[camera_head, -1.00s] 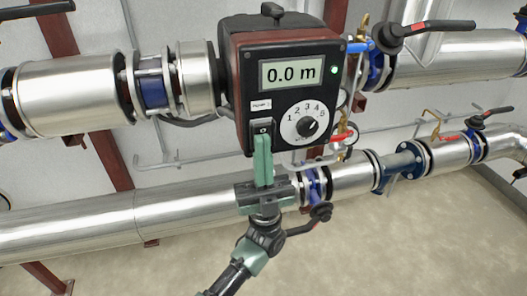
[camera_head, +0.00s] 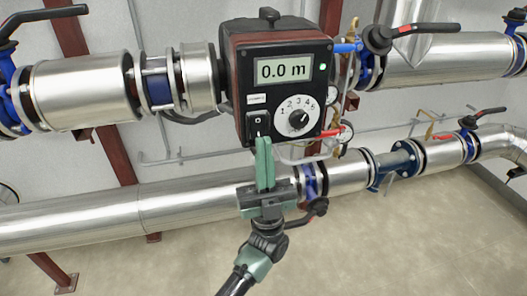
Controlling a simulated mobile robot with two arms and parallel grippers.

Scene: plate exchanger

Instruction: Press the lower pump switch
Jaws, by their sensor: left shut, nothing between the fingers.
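The pump (camera_head: 279,80) is a dark box on the upper pipe. Its display (camera_head: 284,69) reads "0.0 m", and a green light glows beside it. A white dial (camera_head: 297,116) numbered 1 to 5 is below the display. The black pump switch (camera_head: 259,122) is at the lower left of the face, with a small white mark on it. My left gripper (camera_head: 264,142) is shut and empty, pointing up. Its fingertips are at the switch's lower edge in the picture; whether they touch it I cannot tell. My right gripper is not in view.
The upper pipe (camera_head: 82,92) runs across behind the pump. The lower pipe (camera_head: 90,221) passes behind my gripper. The floor (camera_head: 400,245) at lower right is clear.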

